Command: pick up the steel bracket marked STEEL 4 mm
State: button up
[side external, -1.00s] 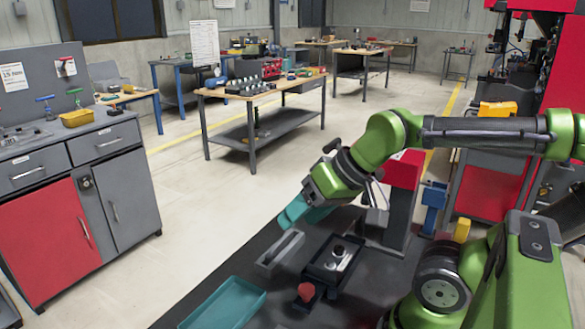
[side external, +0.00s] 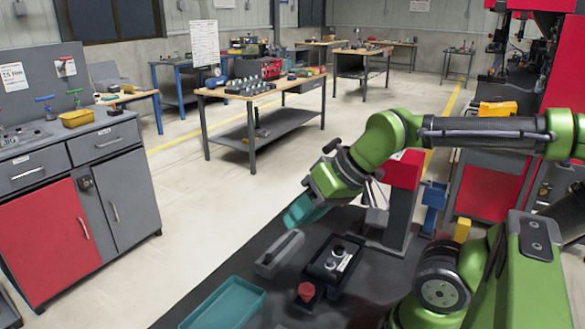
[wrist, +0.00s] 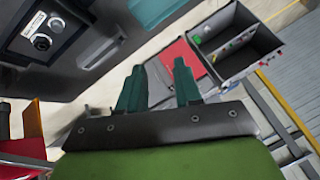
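My gripper (side external: 300,213) is tilted down above the floor side of the dark bench. Its two teal fingers stand apart in the wrist view (wrist: 158,78), with nothing between them. I cannot make out any marking reading STEEL 4 mm. A black tray (side external: 318,268) holds round silver parts and a small white label too small to read. It also shows at the upper left of the wrist view (wrist: 68,50). A long grey piece (side external: 279,254) lies left of that tray, below my gripper and apart from it. I cannot tell whether either holds the bracket.
A teal tray (side external: 225,305) looks empty at the bench's front left. A red-topped piece (side external: 306,293) stands before the black tray. A red and grey post (side external: 402,190) rises behind. A grey cabinet with a red door (side external: 48,245) stands across clear floor.

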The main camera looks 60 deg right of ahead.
jog(key=shift+f, duration=0.1)
jog(key=n+g+h, duration=0.2)
jog(key=n+g, duration=0.2)
jog(key=g, duration=0.3)
send_over(321, 266)
jog(key=s+a, duration=0.2)
jog(key=a, duration=0.2)
jog(key=f, duration=1.7)
jog(key=shift+w+d+f, duration=0.15)
jog(key=shift+d+f, duration=0.1)
jog(key=shift+f, duration=0.05)
grip_shut()
jog(key=shift+r, duration=0.1)
